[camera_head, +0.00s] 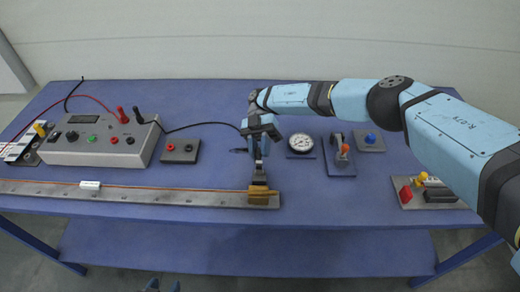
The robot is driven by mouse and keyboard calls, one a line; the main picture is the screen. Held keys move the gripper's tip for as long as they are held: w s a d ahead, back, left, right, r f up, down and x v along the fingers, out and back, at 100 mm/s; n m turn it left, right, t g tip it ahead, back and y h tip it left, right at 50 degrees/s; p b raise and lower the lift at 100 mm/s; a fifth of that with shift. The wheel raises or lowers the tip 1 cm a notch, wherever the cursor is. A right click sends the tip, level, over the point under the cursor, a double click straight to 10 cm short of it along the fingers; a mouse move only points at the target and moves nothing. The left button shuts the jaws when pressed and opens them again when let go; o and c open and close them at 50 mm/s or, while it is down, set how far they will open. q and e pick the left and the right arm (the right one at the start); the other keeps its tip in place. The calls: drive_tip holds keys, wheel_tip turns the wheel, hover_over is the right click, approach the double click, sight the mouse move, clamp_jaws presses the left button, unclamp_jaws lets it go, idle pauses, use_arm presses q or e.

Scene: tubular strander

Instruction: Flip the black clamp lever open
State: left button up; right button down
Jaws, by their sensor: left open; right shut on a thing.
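A brass-coloured clamp block (264,199) sits at the right end of the long grey rail (150,194). The black clamp lever (259,181) shows as a small dark part just above the block, mostly hidden by my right gripper. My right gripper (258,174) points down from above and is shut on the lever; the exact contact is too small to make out. My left gripper (163,286) shows only as bluish tips at the bottom edge, open and empty, well away from the clamp.
A grey meter box (100,145) with red and black leads stands at the left. A black socket block (180,151), a round dial gauge (300,143), an orange-tipped lever fixture (341,155) and a blue-button box (368,140) stand behind. A switch panel (432,195) is at right.

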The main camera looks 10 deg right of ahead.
use_arm(q)
drive_tip(key=shift+a+f, duration=0.1)
drive_tip(key=shift+f, duration=0.2)
use_arm(e)
drive_tip(key=c, duration=0.9)
unclamp_jaws()
drive_tip(key=shift+d, duration=0.1)
drive_tip(key=shift+c, duration=0.2)
use_arm(q)
drive_tip(key=shift+w+r, duration=0.1)
drive_tip(key=shift+r, duration=0.05)
use_arm(e)
drive_tip(key=shift+r, duration=0.15)
